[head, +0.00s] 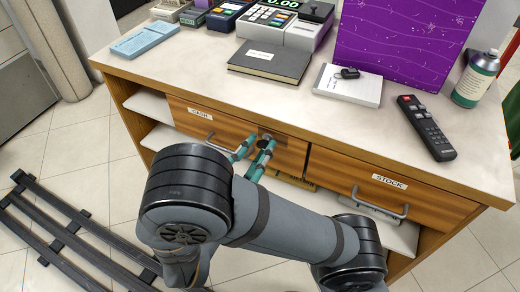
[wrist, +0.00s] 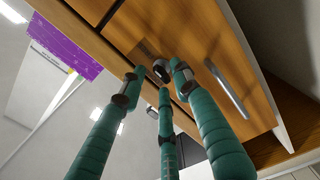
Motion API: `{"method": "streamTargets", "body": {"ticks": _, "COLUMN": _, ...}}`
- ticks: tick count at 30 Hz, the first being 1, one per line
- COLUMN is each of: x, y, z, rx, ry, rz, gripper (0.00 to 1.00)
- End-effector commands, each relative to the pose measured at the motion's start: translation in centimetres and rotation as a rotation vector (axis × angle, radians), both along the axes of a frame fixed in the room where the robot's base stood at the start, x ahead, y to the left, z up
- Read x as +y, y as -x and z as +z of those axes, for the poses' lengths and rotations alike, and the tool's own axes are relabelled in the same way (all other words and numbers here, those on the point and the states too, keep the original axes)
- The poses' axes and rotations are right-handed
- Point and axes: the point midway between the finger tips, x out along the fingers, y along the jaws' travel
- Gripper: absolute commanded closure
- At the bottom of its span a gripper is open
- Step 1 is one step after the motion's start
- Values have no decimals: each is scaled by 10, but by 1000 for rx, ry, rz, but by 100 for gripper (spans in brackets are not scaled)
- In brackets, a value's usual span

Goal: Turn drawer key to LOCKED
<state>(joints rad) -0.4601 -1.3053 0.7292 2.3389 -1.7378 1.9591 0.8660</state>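The wooden drawer labelled CASH (head: 287,156) is closed in the counter front. A dark lock plate with the key (head: 266,138) sits on its right part, partly covered by my fingers in the head view. In the wrist view the key (wrist: 159,70) shows as a small grey, rounded piece close to the drawer face. My gripper (head: 254,147) has teal fingers pointing at the lock. In the wrist view the fingertips (wrist: 160,77) stand apart around the key, with gaps visible. Contact with the key and any lettering at the lock cannot be made out.
The CASH drawer's metal handle (head: 219,147) is just left of my fingers. The STOCK drawer (head: 390,190) with its handle is to the right. On the counter (head: 240,99) are a dark book (head: 270,62), a white pad (head: 345,88), a remote (head: 426,127) and a bottle (head: 476,79).

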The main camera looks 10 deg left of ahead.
Motion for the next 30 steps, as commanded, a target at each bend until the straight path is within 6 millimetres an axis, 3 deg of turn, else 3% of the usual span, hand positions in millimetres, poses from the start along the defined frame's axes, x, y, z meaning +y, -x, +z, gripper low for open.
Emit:
{"method": "streamTargets", "body": {"ticks": 11, "x": -2, "y": -8, "z": 0, "rx": 0, "ry": 1, "rz": 0, "gripper": 69}}
{"method": "streamTargets", "body": {"ticks": 27, "x": -2, "y": -7, "z": 0, "rx": 0, "ry": 1, "rz": 0, "gripper": 100}}
{"method": "streamTargets", "body": {"ticks": 30, "x": -2, "y": -7, "z": 0, "rx": 0, "ry": 1, "rz": 0, "gripper": 100}}
